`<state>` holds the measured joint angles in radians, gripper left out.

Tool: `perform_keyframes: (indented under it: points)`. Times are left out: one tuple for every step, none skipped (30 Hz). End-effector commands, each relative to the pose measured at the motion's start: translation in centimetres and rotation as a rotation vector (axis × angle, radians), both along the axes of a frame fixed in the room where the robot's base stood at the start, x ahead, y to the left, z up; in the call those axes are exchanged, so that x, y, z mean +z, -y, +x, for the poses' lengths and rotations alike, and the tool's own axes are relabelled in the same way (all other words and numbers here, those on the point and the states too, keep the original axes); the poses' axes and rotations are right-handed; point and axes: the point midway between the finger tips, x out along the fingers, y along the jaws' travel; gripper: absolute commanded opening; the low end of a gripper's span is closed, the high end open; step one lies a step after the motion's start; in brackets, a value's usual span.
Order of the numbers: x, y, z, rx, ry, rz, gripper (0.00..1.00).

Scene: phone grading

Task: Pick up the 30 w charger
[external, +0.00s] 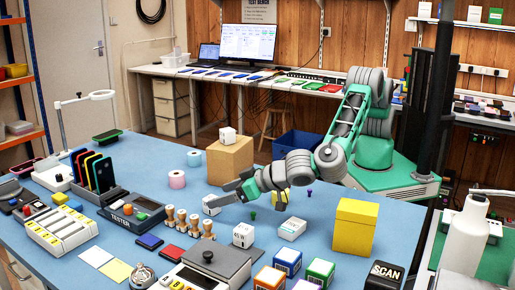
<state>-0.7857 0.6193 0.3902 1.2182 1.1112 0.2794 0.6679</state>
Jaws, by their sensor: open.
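Several white charger-like blocks are in the external view, and I cannot clearly read which is the 30 W charger. One white block (211,205) lies on the blue table right at my fingertips. Another white block (243,236) with dark lettering ending in "W" stands nearer the camera. A flatter white block (292,229) lies to its right. A white cube (227,135) sits on top of a cardboard box. My gripper (223,196) is open, low over the table and pointing left. Whether the nearest block lies between the fingers or just beyond them is unclear.
The cardboard box (230,160) stands behind my gripper. A yellow box (354,227) stands at right, and wooden stamps (188,222) stand in front. A tester (136,213), a phone rack (97,175) and a scale (214,265) crowd the left and front. Small pegs (253,216) lie nearby.

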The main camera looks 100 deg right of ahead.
Motion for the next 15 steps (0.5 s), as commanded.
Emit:
perform_keyframes:
  points:
    - [-0.3,0.5,0.6,-0.003,-0.002,-0.001,0.78]
    - [-0.5,0.6,0.9,-0.002,-0.001,0.0,0.78]
    - [-0.7,0.8,1.4,-0.003,0.0,0.001,0.78]
    - [-1.0,1.0,1.7,-0.003,-0.001,0.0,0.78]
    - [-1.2,1.1,2.1,-0.004,-0.001,0.001,0.78]
    - [-1.6,1.3,2.8,-0.002,-0.001,0.0,0.78]
    - [-1.9,1.5,3.2,-0.002,-0.001,0.0,0.78]
    - [-2.1,1.6,3.7,-0.003,0.0,0.001,0.78]
    - [-2.5,2.0,4.2,-0.004,-0.001,0.001,0.78]
    - [-2.7,2.2,4.6,-0.003,0.0,0.002,0.78]
    - [-2.8,2.3,4.8,-0.002,0.0,0.002,0.78]
    - [-3.0,2.5,5.1,-0.001,0.001,0.003,0.78]
    - [-3.1,2.5,5.2,-0.001,0.001,0.003,0.78]
    - [-3.1,2.5,5.2,-0.001,0.001,0.003,0.78]
    - [-3.1,2.5,5.2,0.0,0.001,0.004,0.78]
